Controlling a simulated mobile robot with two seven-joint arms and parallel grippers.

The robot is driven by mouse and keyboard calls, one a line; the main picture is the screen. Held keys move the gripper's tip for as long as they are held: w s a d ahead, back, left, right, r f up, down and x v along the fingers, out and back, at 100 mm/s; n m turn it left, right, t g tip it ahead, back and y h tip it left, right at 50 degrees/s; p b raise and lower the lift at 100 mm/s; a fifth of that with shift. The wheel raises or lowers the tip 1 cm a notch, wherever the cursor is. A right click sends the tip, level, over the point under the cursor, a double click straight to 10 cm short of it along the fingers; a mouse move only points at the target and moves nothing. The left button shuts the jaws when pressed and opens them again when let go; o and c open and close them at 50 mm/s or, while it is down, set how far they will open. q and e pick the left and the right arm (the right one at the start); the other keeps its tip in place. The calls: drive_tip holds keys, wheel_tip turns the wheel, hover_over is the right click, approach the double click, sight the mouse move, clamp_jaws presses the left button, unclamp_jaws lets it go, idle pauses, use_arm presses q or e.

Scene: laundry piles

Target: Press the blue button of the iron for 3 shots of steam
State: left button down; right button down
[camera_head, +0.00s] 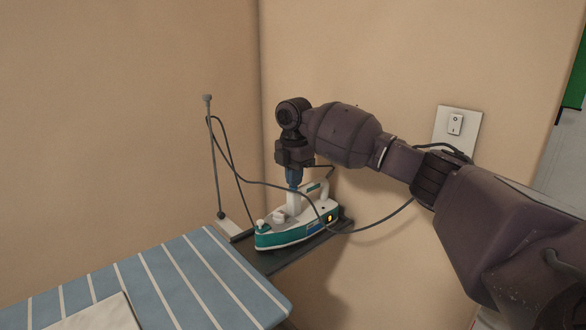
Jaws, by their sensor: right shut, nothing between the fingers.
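The iron (283,235) has a white body and a green lower part. It rests on a dark stand (285,262) at the end of the ironing board, with a small orange light (329,218) at its rear right. My right gripper (293,200) points down from above, shut and empty, with its tip over or against the top of the iron beside the handle. I cannot tell whether it touches. I cannot make out the blue button; the gripper may cover it. My left gripper is out of view.
The blue striped ironing board (190,275) fills the lower left, with a pale flat item (95,315) on it. A thin upright rod (214,160) holds the iron's cable, which loops past my right arm. Walls stand close behind; a white switch (455,123) is on the right wall.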

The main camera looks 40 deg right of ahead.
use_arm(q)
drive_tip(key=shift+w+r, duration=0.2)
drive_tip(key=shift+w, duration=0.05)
use_arm(e)
drive_tip(key=shift+f, duration=0.1)
